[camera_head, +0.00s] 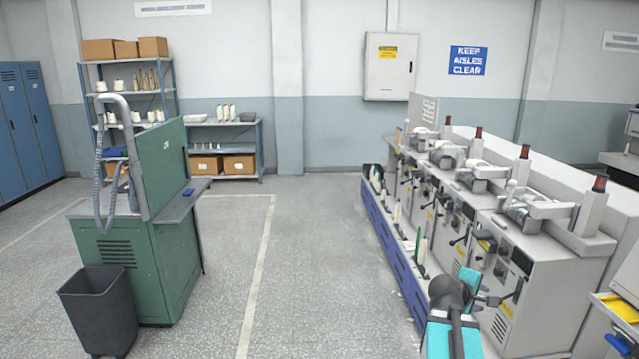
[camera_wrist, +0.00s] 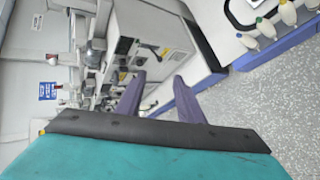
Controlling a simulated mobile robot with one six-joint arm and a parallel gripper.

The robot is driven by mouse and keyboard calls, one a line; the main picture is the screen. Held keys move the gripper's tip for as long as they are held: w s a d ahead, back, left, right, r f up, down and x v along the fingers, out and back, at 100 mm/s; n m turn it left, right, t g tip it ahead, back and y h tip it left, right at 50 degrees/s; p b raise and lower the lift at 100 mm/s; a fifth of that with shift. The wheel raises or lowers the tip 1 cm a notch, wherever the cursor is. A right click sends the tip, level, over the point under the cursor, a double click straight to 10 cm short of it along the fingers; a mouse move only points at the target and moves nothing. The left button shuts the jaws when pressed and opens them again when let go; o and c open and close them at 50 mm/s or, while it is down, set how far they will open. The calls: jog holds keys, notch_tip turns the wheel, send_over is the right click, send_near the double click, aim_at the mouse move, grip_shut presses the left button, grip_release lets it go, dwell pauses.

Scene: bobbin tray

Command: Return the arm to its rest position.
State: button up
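My gripper (camera_wrist: 158,78) shows in the wrist view as two purple fingers standing apart, with nothing between them. Beyond the fingers are a grey machine cabinet and the floor, at a distance. In the head view, my teal and dark arm (camera_head: 455,320) is at the bottom, right of centre, in front of the row of winding machines (camera_head: 515,270). I cannot tell whether the arm touches the machines.
The blue front rail (camera_head: 392,252) of the machines runs close beside my arm. Several bobbins (camera_wrist: 266,28) stand at the top right of the wrist view. A green cabinet (camera_head: 165,250) and dark bin (camera_head: 100,310) stand left. The aisle floor (camera_head: 310,270) is clear.

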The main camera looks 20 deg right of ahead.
jog(key=a+f+n+g+y+b, duration=0.1)
jog(key=a+f+y, duration=0.2)
jog(key=a+f, duration=1.25)
jog(key=a+f+n+g+y+b, duration=0.1)
jog(key=a+f+y, duration=0.2)
jog(key=a+f, duration=1.2)
jog(key=s+a+f+g+y, duration=0.1)
jog(key=s+a+f+g, duration=0.1)
jog(key=s+a+f, duration=0.5)
jog(key=s+a+f+g+y, duration=0.1)
jog(key=s+a+f, duration=0.3)
jog(key=f, duration=0.6)
jog(key=s+a+f+m+g+y, duration=0.1)
jog(key=s+a+m+g, duration=0.1)
jog(key=s, duration=0.5)
jog(key=s+a+f+m+g+y, duration=0.1)
jog(key=s+a+f+m+g, duration=0.1)
jog(key=s+a+m, duration=0.3)
jog(key=shift+s+a+f+y, duration=0.2)
jog(key=shift+s+a+y, duration=0.2)
jog(key=shift+s, duration=0.75)
jog(key=shift+d, duration=0.15)
jog(key=shift+c, duration=0.4)
